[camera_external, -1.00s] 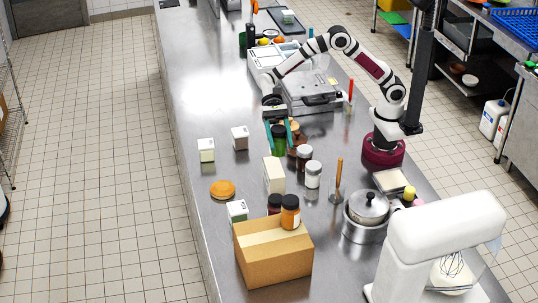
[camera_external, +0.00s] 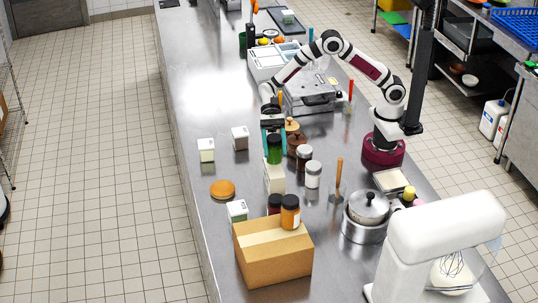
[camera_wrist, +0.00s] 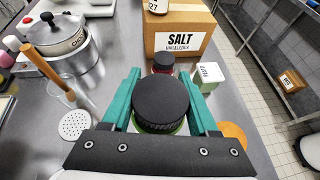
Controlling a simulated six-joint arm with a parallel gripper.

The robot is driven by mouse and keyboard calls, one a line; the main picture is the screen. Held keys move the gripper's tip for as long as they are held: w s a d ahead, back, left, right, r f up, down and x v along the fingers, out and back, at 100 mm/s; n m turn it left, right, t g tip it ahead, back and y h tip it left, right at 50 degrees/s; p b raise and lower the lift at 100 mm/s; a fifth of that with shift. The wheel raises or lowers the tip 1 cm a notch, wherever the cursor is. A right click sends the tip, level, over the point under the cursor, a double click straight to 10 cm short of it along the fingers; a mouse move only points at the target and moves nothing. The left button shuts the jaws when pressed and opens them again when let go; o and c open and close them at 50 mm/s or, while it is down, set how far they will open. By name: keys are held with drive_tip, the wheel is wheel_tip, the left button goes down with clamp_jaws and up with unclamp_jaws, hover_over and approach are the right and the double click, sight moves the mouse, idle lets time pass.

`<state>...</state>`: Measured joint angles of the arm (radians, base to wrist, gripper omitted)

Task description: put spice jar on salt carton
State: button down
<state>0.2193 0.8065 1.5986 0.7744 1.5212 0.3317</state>
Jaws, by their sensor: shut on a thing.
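A green spice jar with a black lid (camera_external: 274,153) is held upright between the teal fingers of my gripper (camera_external: 273,141). In the wrist view the jar's black lid (camera_wrist: 168,104) fills the space between the fingers (camera_wrist: 168,108). The salt carton (camera_external: 270,262) is a brown cardboard box at the near end of the counter; its SALT label shows in the wrist view (camera_wrist: 180,41). An orange jar with a dark lid (camera_external: 290,212) stands on its top, toward the back right. My gripper is behind the carton, apart from it.
A red jar (camera_external: 274,203) and a small white-and-green carton (camera_external: 237,211) stand behind the salt carton. A dark jar (camera_external: 304,157), white jar (camera_external: 313,174) and pot (camera_external: 368,208) are right.

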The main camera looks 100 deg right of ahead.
drive_tip(key=shift+f, duration=1.2)
drive_tip(key=shift+f, duration=0.1)
drive_tip(key=shift+c, duration=0.8)
unclamp_jaws()
